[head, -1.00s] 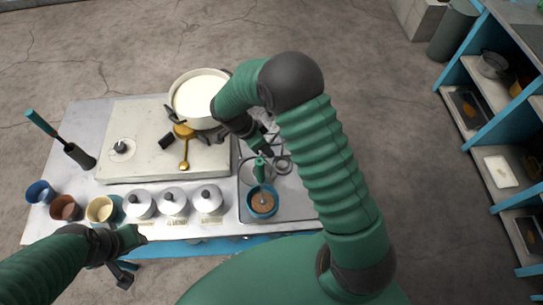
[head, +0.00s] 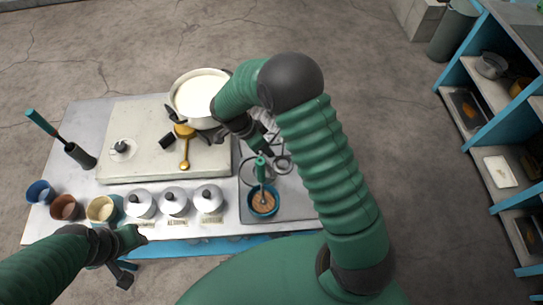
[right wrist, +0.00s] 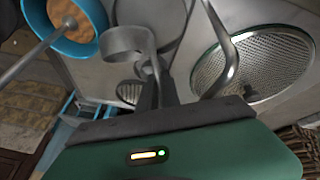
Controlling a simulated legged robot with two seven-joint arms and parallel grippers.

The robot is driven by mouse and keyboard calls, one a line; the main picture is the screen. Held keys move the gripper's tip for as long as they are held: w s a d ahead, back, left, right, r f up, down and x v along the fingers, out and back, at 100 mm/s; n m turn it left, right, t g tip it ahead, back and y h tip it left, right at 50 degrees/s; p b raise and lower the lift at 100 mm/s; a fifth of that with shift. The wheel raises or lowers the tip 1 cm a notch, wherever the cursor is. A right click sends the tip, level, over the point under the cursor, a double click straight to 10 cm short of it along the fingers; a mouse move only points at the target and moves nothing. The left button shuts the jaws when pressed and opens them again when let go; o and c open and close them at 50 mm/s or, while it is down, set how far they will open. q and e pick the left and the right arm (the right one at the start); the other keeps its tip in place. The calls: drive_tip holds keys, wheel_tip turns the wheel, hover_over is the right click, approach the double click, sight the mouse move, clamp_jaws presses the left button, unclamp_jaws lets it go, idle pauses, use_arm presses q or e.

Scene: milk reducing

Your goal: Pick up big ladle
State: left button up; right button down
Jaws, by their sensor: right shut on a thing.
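My right gripper (head: 266,148) is over the grey tray on the right part of the table, partly hidden by my arm. In the right wrist view its dark fingers (right wrist: 158,80) are shut on the thin handle of a grey metal ladle (right wrist: 124,40). The ladle's rounded bowl is just beyond the fingertips, close to the tray; I cannot tell whether it touches it. My left gripper (head: 123,274) is low at the left, in front of the table edge; its jaws are too small to read.
A blue cup (head: 263,208) with brown contents and a green-handled tool stands in the tray's front. A round mesh strainer (right wrist: 235,62) lies beside the ladle. Several lidded pots line the front.

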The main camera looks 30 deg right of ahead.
idle(0.7)
drive_tip(key=shift+r+p, duration=0.25)
drive_tip(key=shift+p, duration=0.1)
drive_tip(key=w+a+r+b, duration=0.1)
drive_tip(key=w+a+r, duration=0.2)
drive_tip(key=a, duration=0.3)
drive_tip(key=w+a+r+b, duration=0.1)
drive_tip(key=w+a+r, duration=0.2)
drive_tip(key=a+r, duration=0.2)
drive_tip(key=shift+a, duration=0.85)
